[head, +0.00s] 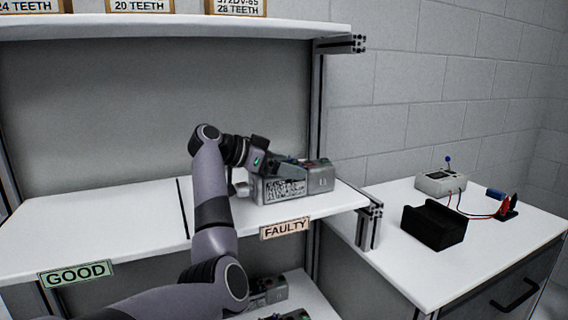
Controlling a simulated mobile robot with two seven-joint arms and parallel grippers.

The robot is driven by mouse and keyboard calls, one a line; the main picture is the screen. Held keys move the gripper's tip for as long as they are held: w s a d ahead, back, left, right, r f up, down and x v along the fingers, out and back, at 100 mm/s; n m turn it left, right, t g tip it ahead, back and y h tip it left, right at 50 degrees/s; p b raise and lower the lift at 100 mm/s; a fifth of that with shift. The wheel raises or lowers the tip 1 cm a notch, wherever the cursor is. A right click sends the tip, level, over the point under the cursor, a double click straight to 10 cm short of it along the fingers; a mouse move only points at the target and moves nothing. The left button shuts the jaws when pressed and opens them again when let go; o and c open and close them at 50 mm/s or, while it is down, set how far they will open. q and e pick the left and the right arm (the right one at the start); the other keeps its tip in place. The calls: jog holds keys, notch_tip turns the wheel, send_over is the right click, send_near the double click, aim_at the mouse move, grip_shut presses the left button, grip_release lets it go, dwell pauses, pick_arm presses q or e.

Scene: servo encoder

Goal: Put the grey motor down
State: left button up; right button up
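The grey motor (318,178) is on the white middle shelf (110,222), at its right end behind the FAULTY label (285,229). It lies on its side, with a printed code patch facing me and its shaft end to the left. It appears to rest on the shelf. My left gripper (288,166) reaches in from the left and is at the top of the motor. Its fingertips are small and partly hidden against the motor, so I cannot tell whether they grip it. My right gripper is not in view.
A GOOD label (76,273) marks the shelf's empty left part, beyond a black dividing line (183,208). More motors (268,291) lie on the lower shelf. A side table (400,262) at right holds a black cradle (434,224) and a meter (440,182) with leads.

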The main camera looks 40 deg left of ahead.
pick_arm(q)
jog(key=shift+s+a+r, duration=0.15)
jog(key=shift+s+a, duration=0.1)
jog(key=shift+s, duration=0.1)
jog(key=b+v, duration=0.2)
jog(key=v, duration=0.9)
jog(key=shift+a, duration=0.1)
